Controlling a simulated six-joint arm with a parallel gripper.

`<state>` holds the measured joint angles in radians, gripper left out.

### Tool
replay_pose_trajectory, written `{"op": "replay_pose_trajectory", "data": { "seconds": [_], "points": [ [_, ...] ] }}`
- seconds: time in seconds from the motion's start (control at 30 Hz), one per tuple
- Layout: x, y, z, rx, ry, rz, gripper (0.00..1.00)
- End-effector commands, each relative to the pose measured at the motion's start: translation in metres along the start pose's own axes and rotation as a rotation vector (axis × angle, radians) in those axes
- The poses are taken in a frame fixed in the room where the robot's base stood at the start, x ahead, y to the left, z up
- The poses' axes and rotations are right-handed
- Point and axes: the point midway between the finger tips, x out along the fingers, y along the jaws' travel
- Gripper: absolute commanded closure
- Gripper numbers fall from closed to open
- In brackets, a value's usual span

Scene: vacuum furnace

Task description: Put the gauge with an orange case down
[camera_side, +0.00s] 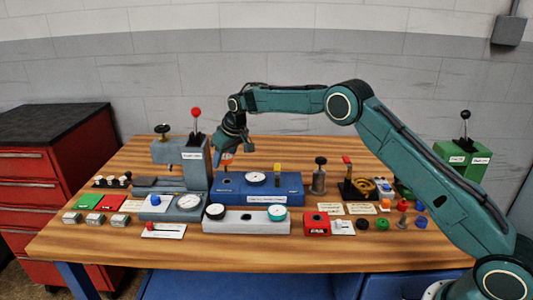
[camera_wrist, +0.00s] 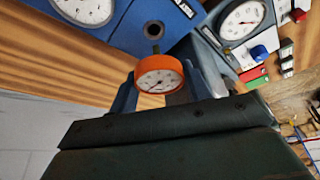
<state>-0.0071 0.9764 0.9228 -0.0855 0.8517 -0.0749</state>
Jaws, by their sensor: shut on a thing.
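The gauge with an orange case (camera_wrist: 160,75) is between the fingers of my gripper (camera_wrist: 165,88) in the wrist view, its white dial facing the camera and its short stem pointing away. In the side view the orange gauge (camera_side: 227,157) is small and partly hidden by my gripper (camera_side: 230,150), which is shut on it. It appears just above the left end of the blue block (camera_side: 285,190). In the wrist view a dark round hole lies on the blue block (camera_wrist: 125,22), just past the stem. I cannot tell whether they touch.
The blue block bears a white-faced gauge (camera_side: 256,178) and a yellow-topped part (camera_side: 278,170). A grey press with a red-knobbed lever (camera_side: 195,113) stands to the left. A pale block (camera_side: 245,226) with two gauges lies in front. Small parts crowd the right; the table's front strip is clear.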

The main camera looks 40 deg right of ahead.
Motion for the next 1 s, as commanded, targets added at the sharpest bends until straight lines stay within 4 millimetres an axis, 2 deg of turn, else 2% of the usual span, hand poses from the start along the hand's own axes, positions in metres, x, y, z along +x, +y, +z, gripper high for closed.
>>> {"op": "replay_pose_trajectory", "data": {
  "seconds": [0.17, 0.53, 1.0],
  "points": [
    [0.009, 0.000, 0.004, 0.001, -0.001, 0.000, 0.81],
    [0.049, 0.000, 0.020, 0.001, -0.001, 0.000, 0.81],
    [0.054, 0.000, 0.022, 0.000, 0.000, 0.000, 0.81]
  ]
}}
